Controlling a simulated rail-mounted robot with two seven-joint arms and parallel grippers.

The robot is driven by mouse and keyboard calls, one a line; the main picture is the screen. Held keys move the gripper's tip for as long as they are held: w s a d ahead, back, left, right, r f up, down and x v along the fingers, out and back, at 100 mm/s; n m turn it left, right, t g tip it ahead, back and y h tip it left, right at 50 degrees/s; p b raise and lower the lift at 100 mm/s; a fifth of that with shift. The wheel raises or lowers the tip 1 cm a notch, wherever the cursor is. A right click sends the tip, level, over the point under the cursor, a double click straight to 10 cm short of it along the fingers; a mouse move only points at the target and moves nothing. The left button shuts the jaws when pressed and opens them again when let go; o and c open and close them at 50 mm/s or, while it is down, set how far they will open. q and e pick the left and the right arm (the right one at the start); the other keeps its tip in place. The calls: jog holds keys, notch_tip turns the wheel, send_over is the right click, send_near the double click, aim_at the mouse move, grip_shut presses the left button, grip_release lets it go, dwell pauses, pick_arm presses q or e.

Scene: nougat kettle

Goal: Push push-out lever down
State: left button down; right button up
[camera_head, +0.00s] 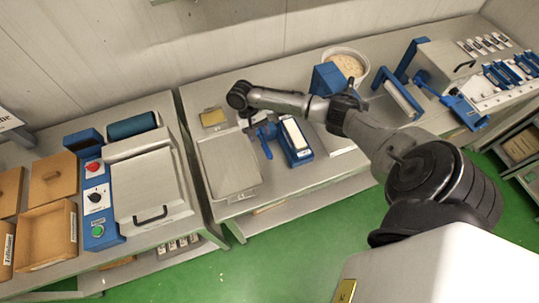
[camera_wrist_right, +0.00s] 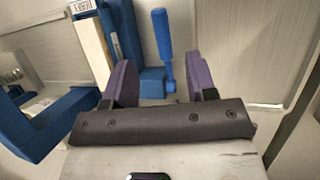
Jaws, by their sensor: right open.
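The push-out lever (camera_head: 265,145) is a thin blue handle on the left side of a blue fixture (camera_head: 303,155). In the right wrist view the lever (camera_wrist_right: 162,38) stands up with a thicker grip at its top, in line with the gap between my fingers. My right gripper (camera_wrist_right: 160,72) is open, with one dark purple finger on each side of the lever's line. I cannot tell whether either finger touches it. In the head view my right gripper (camera_head: 252,126) is small and partly hidden by its own arm, close to the lever. My left gripper is not in view.
A pale block (camera_head: 294,132) lies in the blue fixture. A white bowl (camera_head: 347,62) and a blue roller frame (camera_head: 402,98) stand to the right.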

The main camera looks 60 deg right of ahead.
aim_at(269, 154)
jog(key=x, duration=1.2)
jog(key=shift+s+f+p, duration=0.1)
jog(key=shift+p, duration=0.3)
jog(key=shift+c, duration=0.4)
grip_shut()
jog(key=shift+a, duration=0.1)
